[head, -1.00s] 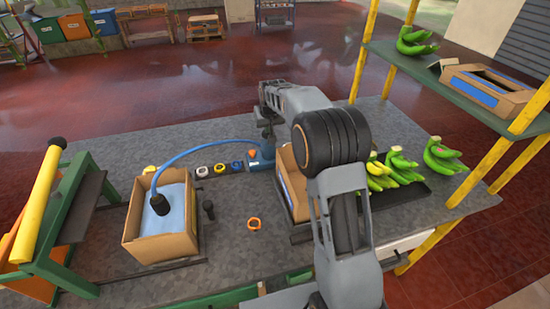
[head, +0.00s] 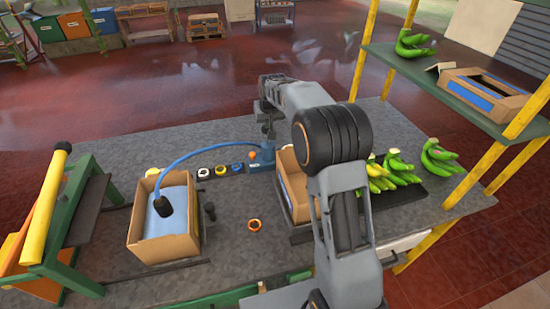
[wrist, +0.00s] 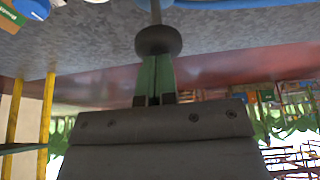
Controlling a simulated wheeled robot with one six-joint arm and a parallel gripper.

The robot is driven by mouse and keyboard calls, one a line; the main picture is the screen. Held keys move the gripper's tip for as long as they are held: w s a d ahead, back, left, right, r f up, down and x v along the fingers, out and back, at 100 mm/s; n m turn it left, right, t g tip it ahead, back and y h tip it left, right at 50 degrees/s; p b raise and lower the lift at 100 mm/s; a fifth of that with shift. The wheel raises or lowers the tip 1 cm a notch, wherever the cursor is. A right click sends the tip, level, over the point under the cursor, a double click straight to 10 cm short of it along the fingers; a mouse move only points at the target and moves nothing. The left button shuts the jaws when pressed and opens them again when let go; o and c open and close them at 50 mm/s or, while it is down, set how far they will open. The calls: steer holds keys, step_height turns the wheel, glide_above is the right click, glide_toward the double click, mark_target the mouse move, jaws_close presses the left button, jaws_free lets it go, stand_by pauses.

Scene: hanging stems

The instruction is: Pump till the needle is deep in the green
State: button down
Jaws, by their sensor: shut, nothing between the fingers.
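The blue pump (head: 262,160) stands on the bench, with an orange part on its top left. A blue hose (head: 215,151) arches left from it to a black end piece (head: 163,206) on the pale blue bag (head: 176,212) in an open carton (head: 165,249). My gripper (head: 268,137) is above the pump, partly hidden by my arm. In the wrist view the green fingers (wrist: 155,68) are shut with nothing between them, their tips at a dark round knob (wrist: 158,40) on a thin rod. I cannot tell whether they touch. No gauge needle can be made out.
Several coloured rolls (head: 220,171) lie left of the pump. An orange ring (head: 254,225) lies on bare bench (head: 230,260). Another carton (head: 296,190) and green bananas (head: 398,168) are at right. A yellow roller (head: 45,204) on a green frame is at left.

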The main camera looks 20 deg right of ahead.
steer(key=shift+f+b, duration=1.25)
steer(key=shift+f, duration=0.6)
steer(key=shift+r+p, duration=1.4)
steer(key=shift+r, duration=0.55)
steer(key=shift+f, duration=0.15)
steer(key=shift+r, duration=0.3)
step_height(320, 180, up, 8)
steer(key=p, duration=0.6)
steer(key=shift+f, duration=0.15)
